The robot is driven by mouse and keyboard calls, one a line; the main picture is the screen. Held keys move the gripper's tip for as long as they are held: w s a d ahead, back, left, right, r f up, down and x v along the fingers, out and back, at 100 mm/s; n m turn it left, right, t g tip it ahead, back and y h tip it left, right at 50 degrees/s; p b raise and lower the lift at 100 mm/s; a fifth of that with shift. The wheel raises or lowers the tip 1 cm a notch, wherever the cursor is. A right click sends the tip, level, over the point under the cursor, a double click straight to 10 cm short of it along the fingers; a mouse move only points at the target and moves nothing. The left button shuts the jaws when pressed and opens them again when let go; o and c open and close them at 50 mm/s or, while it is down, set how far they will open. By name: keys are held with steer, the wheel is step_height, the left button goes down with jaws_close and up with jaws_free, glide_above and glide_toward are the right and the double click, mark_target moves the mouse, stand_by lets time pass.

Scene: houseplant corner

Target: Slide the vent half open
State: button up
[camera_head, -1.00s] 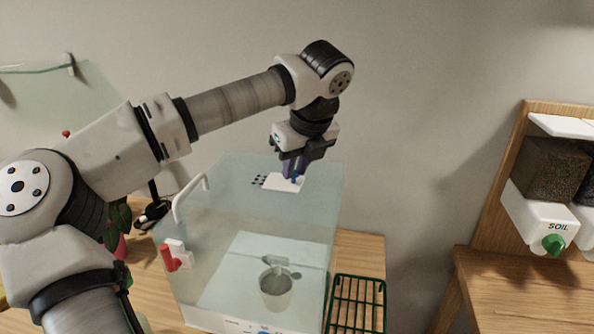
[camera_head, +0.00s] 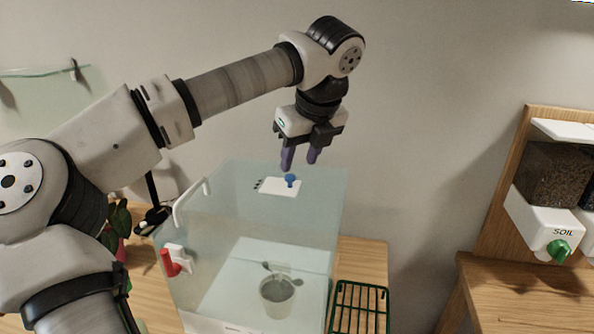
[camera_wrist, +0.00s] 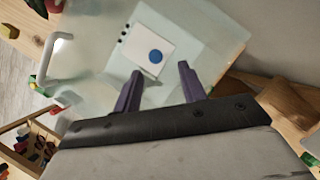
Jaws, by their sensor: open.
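The vent is a white sliding plate (camera_head: 277,187) with a blue knob (camera_head: 291,180) on top of the clear glass case (camera_head: 250,215). A few dark vent holes (camera_head: 258,184) show at the plate's left edge. In the wrist view the plate (camera_wrist: 143,40), its blue knob (camera_wrist: 156,56) and several dark holes (camera_wrist: 124,33) lie ahead of the fingers. My gripper (camera_head: 299,165) is open and empty, above the knob and apart from it. In the wrist view its two purple fingers (camera_wrist: 160,85) are spread, with the knob beyond their tips.
The case has a white handle (camera_head: 189,201) and a red latch (camera_head: 170,262) on its left side. A pot (camera_head: 277,296) stands inside. A green wire rack (camera_head: 360,308) is beside it. A soil dispenser (camera_head: 545,215) stands at right.

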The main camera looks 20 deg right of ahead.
steer(key=v, duration=1)
steer(key=shift+p, duration=0.4)
steer(key=shift+w, duration=0.1)
